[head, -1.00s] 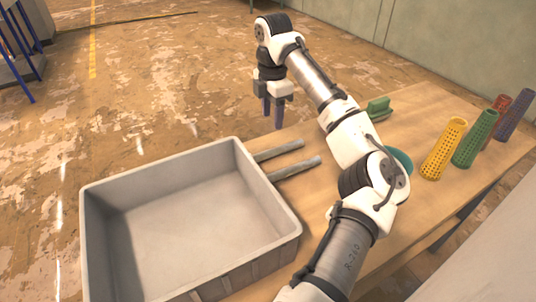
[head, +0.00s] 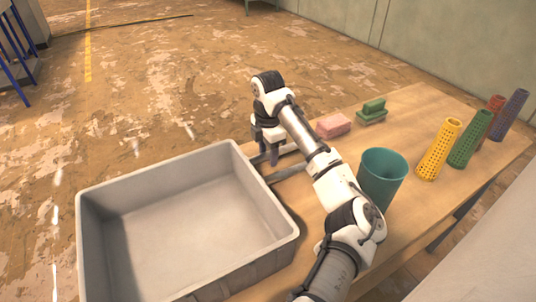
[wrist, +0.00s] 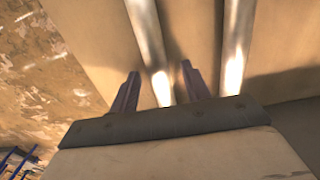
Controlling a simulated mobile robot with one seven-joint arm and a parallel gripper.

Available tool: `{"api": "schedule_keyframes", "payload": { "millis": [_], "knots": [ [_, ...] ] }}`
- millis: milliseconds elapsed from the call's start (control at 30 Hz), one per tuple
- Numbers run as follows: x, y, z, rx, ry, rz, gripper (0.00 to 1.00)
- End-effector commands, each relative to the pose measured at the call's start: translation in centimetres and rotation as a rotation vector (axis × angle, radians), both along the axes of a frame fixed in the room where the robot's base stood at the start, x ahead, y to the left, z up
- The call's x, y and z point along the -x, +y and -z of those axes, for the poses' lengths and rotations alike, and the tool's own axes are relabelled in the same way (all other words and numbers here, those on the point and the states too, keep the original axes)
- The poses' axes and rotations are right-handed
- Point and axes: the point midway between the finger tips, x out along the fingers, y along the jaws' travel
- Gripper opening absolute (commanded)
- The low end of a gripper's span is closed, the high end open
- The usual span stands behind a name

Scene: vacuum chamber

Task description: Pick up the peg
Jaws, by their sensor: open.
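Two grey metal pegs lie side by side on the wooden table by the grey bin. The far peg (head: 288,150) and the near peg (head: 288,172) are partly hidden by my arm and gripper in the head view. My gripper (head: 268,158) points down over them, open and empty. In the wrist view, one peg (wrist: 149,40) runs between the two fingers of my gripper (wrist: 160,72). The other peg (wrist: 236,45) lies to the right, outside the fingers. I cannot tell how far the fingertips are above the table.
The empty grey bin (head: 268,200) stands close to the pegs.

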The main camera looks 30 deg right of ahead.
Motion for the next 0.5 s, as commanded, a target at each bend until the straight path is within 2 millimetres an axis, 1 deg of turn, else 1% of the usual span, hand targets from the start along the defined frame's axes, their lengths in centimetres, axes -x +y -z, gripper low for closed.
{"api": "schedule_keyframes", "payload": {
  "millis": [167, 500],
  "knots": [
    [-0.01, 0.0, 0.03, 0.001, 0.0, 0.0, 0.47],
    [-0.01, -0.01, 0.0, 0.0, -0.001, 0.0, 0.03]
  ]
}}
